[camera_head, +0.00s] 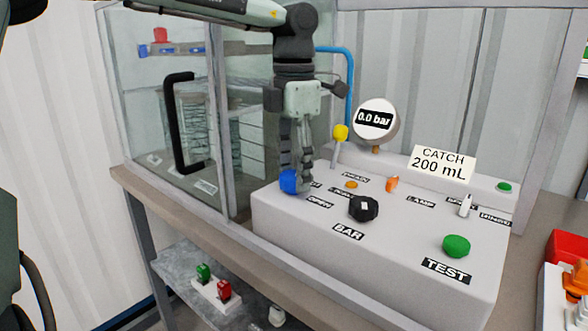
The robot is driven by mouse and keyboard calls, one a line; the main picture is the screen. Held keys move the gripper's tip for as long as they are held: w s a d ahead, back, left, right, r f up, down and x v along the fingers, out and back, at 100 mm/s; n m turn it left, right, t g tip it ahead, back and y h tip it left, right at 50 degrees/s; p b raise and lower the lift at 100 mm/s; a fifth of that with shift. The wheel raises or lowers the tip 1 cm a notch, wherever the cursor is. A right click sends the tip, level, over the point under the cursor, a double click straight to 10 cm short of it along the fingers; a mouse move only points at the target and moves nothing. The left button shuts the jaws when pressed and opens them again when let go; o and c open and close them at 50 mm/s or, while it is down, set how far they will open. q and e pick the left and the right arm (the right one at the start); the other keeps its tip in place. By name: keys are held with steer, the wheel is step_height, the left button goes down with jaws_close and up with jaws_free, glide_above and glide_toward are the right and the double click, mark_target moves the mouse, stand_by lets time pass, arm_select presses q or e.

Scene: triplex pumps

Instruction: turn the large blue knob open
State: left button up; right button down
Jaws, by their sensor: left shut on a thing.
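The large blue knob (289,182) is on the left part of the white control panel (275,218), beside a label that reads "OPEN". My left gripper (301,182) comes down from above, with its fingers shut on the blue knob. The fingers cover part of the knob's right and far side. The knob's exact turn angle cannot be made out. My right gripper is not in view.
The panel also bears a black knob (363,208), a green TEST button (456,245), an orange switch (392,183) and a gauge (375,121) reading 0.0 bar. A glass cabinet with a black handle (180,125) stands left of the panel.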

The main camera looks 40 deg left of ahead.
mark_target(294, 175)
arm_select(q)
steer(key=shift+m, duration=3)
steer(key=o, duration=1.2)
steer(key=shift+c, duration=0.2)
step_height(294, 175, up, 12)
step_height(294, 175, down, 12)
steer(key=shift+f, duration=0.15)
